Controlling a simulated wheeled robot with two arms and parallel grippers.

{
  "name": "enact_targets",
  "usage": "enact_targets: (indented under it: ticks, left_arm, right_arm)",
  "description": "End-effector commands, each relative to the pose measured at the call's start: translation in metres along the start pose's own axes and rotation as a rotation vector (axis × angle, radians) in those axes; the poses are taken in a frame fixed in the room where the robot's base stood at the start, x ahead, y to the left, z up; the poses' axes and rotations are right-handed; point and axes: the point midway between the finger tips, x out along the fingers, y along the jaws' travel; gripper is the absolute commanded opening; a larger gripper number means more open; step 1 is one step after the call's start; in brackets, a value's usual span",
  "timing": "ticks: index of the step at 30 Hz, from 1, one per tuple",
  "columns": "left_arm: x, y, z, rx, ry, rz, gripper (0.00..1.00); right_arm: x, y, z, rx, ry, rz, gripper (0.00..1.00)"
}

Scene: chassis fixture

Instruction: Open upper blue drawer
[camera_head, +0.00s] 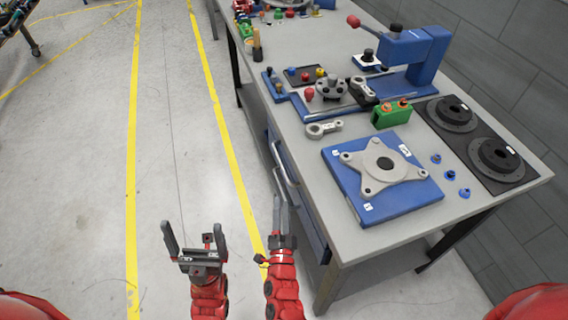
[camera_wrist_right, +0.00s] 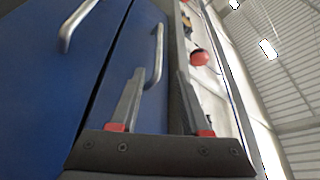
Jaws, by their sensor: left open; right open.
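The blue drawer unit hangs under the near long side of the workbench. In the right wrist view the upper blue drawer (camera_wrist_right: 138,35) lies beside the tabletop edge and has a silver bar handle (camera_wrist_right: 157,52). The lower blue drawer (camera_wrist_right: 38,80) has its own handle (camera_wrist_right: 76,24). Both fronts look closed. My right gripper (camera_wrist_right: 160,76) is open, its fingers pointing at the upper handle, which appears between them; contact cannot be told. In the head view my right gripper (camera_head: 281,208) is beside the handles. My left gripper (camera_head: 194,235) is open and empty over the floor.
The workbench (camera_head: 310,165) carries a blue plate with a grey bracket (camera_head: 384,168), a green block (camera_head: 391,115), a blue press (camera_head: 415,55) and black round fixtures (camera_head: 452,112). The floor (camera_head: 90,170) left of the bench is clear, with yellow lines.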

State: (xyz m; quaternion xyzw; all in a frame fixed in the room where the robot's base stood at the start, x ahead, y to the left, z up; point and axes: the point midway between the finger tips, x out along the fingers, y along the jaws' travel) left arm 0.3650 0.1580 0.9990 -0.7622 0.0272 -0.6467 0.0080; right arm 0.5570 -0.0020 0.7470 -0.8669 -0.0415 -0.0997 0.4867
Motion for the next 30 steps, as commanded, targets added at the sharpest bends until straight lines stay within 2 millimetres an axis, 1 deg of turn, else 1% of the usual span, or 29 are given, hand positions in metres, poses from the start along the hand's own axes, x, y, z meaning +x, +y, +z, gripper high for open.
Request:
enact_targets:
  ticks: [1, 6, 8, 9, 15, 21, 30]
  left_arm:
    - [0.005, 0.0, -0.001, 0.0, 0.0, 0.0, 1.0]
    - [0.012, -0.001, -0.002, 0.0, 0.0, 0.0, 1.0]
    - [0.014, -0.001, -0.002, 0.0, 0.0, 0.0, 1.0]
    - [0.015, -0.001, -0.003, 0.0, 0.0, 0.0, 1.0]
    - [0.02, -0.001, -0.003, 0.0, 0.0, 0.0, 1.0]
    - [0.022, -0.001, -0.004, 0.0, 0.0, 0.0, 1.0]
    - [0.022, -0.001, -0.004, 0.0, 0.0, 0.0, 1.0]
  right_arm:
    - [0.014, -0.002, -0.002, -0.003, 0.001, -0.002, 0.47]
    - [0.055, -0.003, -0.002, -0.002, 0.001, -0.003, 0.47]
    - [0.068, -0.003, -0.002, -0.001, 0.001, -0.003, 0.47]
    - [0.077, -0.003, -0.003, -0.002, 0.003, -0.003, 0.47]
    - [0.11, -0.001, 0.0, -0.003, -0.002, -0.001, 0.47]
    - [0.127, -0.001, 0.0, -0.002, -0.001, -0.001, 0.47]
    - [0.131, 0.0, -0.001, -0.002, 0.0, 0.0, 0.47]
